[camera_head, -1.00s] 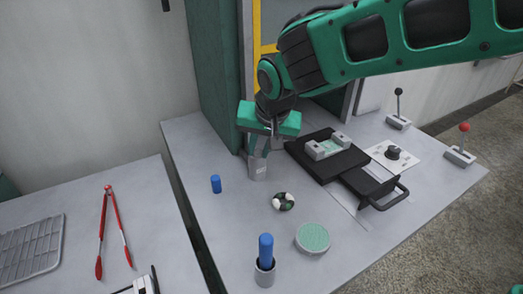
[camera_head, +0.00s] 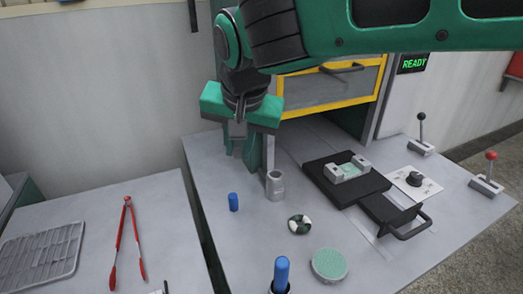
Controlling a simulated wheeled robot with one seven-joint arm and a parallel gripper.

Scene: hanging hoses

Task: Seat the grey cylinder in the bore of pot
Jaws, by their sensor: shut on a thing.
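My gripper (camera_head: 246,148) is near the middle of the work table, just behind and to the left of a small upright grey pot (camera_head: 275,187). The pot stands on the table with a dark opening in its top. The gripper is shut on a grey piece (camera_head: 238,131), which I take to be the grey cylinder. It is partly hidden between the fingers and appears held above the table, apart from the pot's opening. The exact height is hard to tell.
A short blue cylinder (camera_head: 233,202) stands left of the pot. A blue rod (camera_head: 281,272) stands in front. A ring (camera_head: 299,224), a green disc (camera_head: 330,264) and a black fixture (camera_head: 345,187) lie right. Tongs (camera_head: 127,240) and a rack (camera_head: 40,255) lie on the left table.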

